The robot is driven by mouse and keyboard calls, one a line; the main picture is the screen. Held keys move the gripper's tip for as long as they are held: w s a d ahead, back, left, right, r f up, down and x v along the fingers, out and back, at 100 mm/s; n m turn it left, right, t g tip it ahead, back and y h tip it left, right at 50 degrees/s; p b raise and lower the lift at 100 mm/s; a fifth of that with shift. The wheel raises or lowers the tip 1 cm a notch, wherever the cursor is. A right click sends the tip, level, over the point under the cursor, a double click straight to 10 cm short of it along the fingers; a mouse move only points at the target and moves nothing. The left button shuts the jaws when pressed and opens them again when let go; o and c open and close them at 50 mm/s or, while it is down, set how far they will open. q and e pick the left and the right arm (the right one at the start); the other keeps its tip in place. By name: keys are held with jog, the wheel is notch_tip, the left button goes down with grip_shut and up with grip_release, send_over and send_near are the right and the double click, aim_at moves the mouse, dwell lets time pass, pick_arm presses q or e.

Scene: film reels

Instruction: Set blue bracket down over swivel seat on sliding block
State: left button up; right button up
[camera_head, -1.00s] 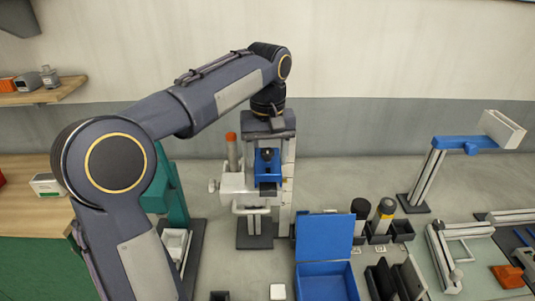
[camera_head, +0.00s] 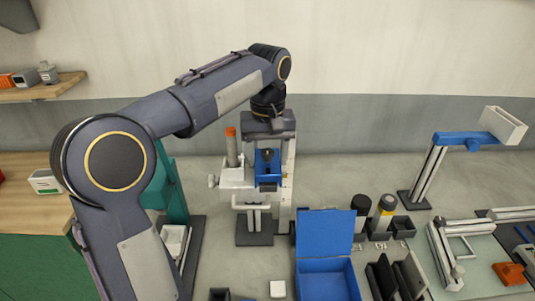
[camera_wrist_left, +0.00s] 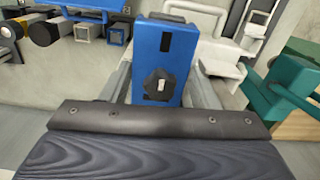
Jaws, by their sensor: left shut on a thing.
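The blue bracket (camera_head: 268,167) is between the fingers of my left gripper (camera_head: 268,143), which is shut on it. In the left wrist view the bracket (camera_wrist_left: 178,50) shows as a blue block with a dark knob (camera_wrist_left: 160,85) and a dark slot. My gripper (camera_wrist_left: 161,88) has a finger on each side of it. The bracket is at the upper part of a white stand, against or just in front of the pale sliding block (camera_head: 236,178). The swivel seat cannot be made out; the bracket and gripper cover that area. My right gripper is out of view.
An orange-topped post (camera_head: 231,147) stands close left of the bracket. A teal frame (camera_head: 174,190) is further left. An open blue box (camera_head: 327,275), dark-capped cylinders (camera_head: 360,204) and a blue-armed stand (camera_head: 428,172) are to the right.

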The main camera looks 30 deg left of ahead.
pick_arm(q)
jog(key=shift+f, duration=0.3)
jog(key=o, duration=1.2)
jog(key=shift+o, duration=0.2)
jog(key=shift+r, duration=0.15)
notch_tip(320, 180, up, 8)
jog(key=shift+f, duration=0.2)
